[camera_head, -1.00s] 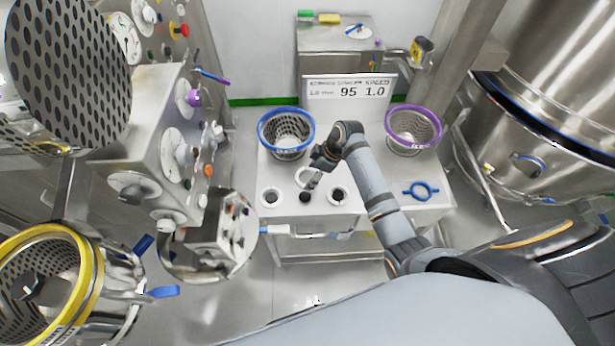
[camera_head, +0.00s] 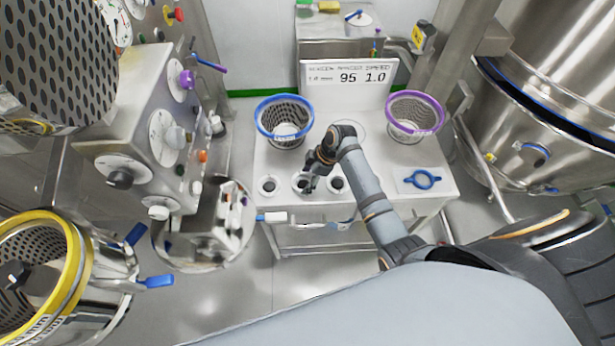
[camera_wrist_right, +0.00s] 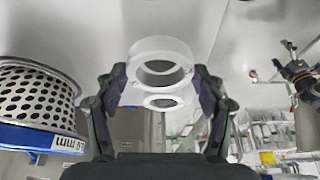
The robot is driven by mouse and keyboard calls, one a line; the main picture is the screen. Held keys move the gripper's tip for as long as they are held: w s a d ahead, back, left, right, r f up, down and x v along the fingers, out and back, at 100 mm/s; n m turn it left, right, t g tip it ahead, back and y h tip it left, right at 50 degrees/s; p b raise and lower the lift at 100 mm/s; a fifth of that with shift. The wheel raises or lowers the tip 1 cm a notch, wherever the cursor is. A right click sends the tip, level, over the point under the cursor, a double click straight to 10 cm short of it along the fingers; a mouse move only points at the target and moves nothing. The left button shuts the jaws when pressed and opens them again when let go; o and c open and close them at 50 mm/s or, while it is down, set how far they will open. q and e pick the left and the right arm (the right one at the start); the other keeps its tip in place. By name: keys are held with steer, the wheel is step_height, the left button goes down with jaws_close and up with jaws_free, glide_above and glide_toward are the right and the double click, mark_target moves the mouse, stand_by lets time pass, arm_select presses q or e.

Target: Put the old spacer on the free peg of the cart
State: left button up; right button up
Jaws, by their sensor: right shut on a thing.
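The cart (camera_head: 385,214) stands in the middle of the head view. My right gripper (camera_head: 308,186) reaches down over its front row and is shut on a white ring, the spacer (camera_head: 297,181). In the right wrist view, the spacer (camera_wrist_right: 158,52) sits between the two fingers of the gripper (camera_wrist_right: 158,88). A smaller white ring (camera_wrist_right: 163,103) shows beyond it. In the head view the spacer is at the middle place of the row, and the gripper hides the peg there. I cannot tell whether it is seated. My left gripper is not in view.
Behind are a blue-rimmed basket (camera_head: 285,112) and a purple-rimmed basket (camera_head: 415,108). A blue two-handled ring (camera_head: 423,179) lies at the cart's right.

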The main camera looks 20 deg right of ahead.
steer(key=shift+f, duration=0.2)
stand_by(0.3)
steer(key=shift+p, duration=0.35)
steer(key=o, duration=1.5)
steer(key=shift+d, duration=0.1)
steer(key=v, duration=1.2)
steer(key=shift+s, duration=0.1)
